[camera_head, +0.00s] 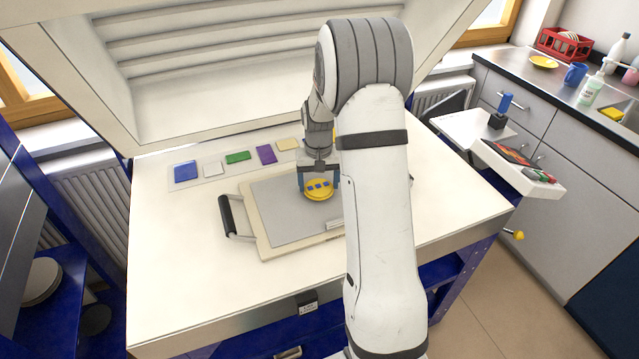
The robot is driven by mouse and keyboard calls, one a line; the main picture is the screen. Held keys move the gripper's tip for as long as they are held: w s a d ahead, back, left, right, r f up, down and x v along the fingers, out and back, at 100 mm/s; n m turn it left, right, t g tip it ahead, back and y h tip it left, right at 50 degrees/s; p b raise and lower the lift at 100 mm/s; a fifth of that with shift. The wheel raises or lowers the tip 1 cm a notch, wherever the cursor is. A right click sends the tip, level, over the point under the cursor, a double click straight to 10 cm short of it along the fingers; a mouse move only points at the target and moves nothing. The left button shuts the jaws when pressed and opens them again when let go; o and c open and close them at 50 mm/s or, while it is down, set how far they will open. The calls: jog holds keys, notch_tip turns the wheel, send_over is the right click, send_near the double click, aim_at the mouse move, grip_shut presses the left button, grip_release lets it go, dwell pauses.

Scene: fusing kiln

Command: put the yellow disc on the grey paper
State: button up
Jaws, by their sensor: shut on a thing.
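The yellow disc (319,195) has small blue squares on top. It is between the fingers of my gripper (318,181), which is shut on it. The disc appears over the grey paper (275,206), near its middle right. I cannot tell whether the disc touches the paper or hangs just above it. The paper lies on a cream board (262,243) with a dark handle at its left. My arm hides the right part of the board and paper.
A row of coloured pieces, with a blue square (186,171) and a green one (238,157), lies behind the board. The raised kiln lid (200,75) stands over the back. A small white shelf (500,150) is at the right. The table's front left is clear.

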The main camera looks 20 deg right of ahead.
aim_at(318, 187)
jog(key=shift+f, duration=0.55)
jog(key=shift+f, duration=0.2)
jog(key=o, duration=1.1)
jog(key=shift+r, duration=0.1)
notch_tip(318, 187, up, 12)
jog(key=s+a+r+n+t, duration=0.1)
jog(key=s+a+r, duration=0.2)
jog(key=s, duration=0.3)
jog(key=s+a+r, duration=0.3)
jog(key=s+a, duration=0.1)
jog(key=s, duration=0.2)
jog(key=s+a, duration=0.1)
jog(key=s, duration=0.4)
jog(key=s+a+n+t, duration=0.1)
jog(key=s, duration=0.4)
jog(key=s+a+n, duration=0.1)
jog(key=s+a, duration=0.1)
jog(key=s, duration=0.2)
jog(key=shift+s+f+t, duration=0.3)
jog(key=shift+s+f, duration=0.1)
